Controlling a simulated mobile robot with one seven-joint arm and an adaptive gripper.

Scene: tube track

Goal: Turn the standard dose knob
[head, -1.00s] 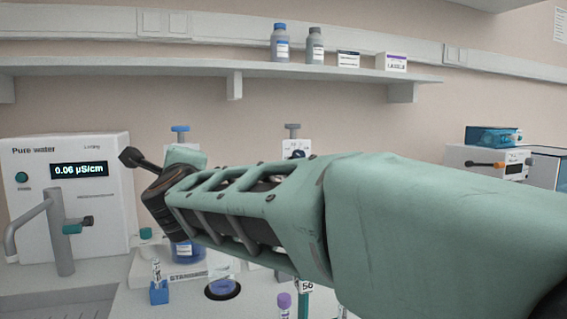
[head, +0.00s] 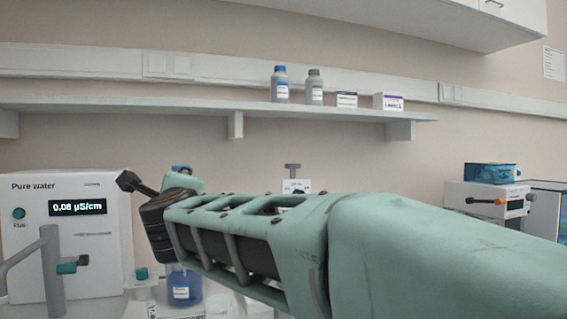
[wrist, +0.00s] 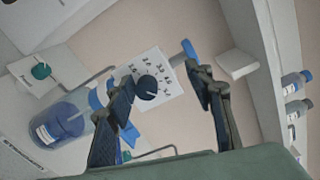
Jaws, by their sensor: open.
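In the wrist view a dark round knob (wrist: 146,88) sits on a white plate with printed numbers (wrist: 167,74). Below it is a bottle of blue liquid (wrist: 62,128), which also shows in the head view (head: 183,288). My gripper (wrist: 160,80) is open, with one dark finger on each side of the knob's line of view. The left finger looks close to the knob; I cannot tell whether it touches. A blue handle (wrist: 187,50) stands out beyond the plate, near the right finger. In the head view my arm hides the knob and its plate.
A second dispenser with a grey top (head: 292,169) stands behind my forearm. A pure water unit (head: 66,235) with a tap is at the left. A shelf (head: 180,107) with bottles and boxes runs along the wall above.

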